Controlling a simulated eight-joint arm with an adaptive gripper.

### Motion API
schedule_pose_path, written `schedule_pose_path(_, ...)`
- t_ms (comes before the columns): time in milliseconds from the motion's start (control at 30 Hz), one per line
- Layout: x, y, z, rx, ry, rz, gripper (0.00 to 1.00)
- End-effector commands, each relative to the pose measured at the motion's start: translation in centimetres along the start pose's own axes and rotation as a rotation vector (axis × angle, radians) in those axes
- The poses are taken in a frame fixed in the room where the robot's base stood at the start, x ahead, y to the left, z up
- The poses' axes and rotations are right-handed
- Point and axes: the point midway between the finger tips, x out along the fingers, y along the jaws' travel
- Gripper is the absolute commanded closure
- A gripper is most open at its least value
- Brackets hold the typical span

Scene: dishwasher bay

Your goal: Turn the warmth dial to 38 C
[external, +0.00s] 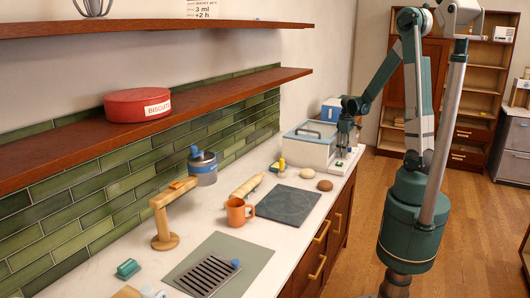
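A pale blue-and-white box with a see-through lid (306,151) stands at the far end of the counter. A white base or panel (341,167) with small details shows at its right side, near the counter's edge. My gripper (343,150) points down close over this panel. The warmth dial and its setting are too small or hidden to make out. I cannot tell whether the fingers touch anything or how far apart they are.
An orange mug (236,212), a dark slate board (288,205), two round buns or stones (307,173) and a wooden stand (163,222) are on the white counter. Wooden shelves (160,112) hang along the wall at left; a red biscuit tin (137,104) sits on the lower one.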

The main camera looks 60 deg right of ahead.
Motion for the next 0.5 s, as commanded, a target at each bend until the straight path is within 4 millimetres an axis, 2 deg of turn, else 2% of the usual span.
schedule_pose_path(500, -0.14, 0.01, 0.03, -0.345, 0.000, 0.000, 0.63)
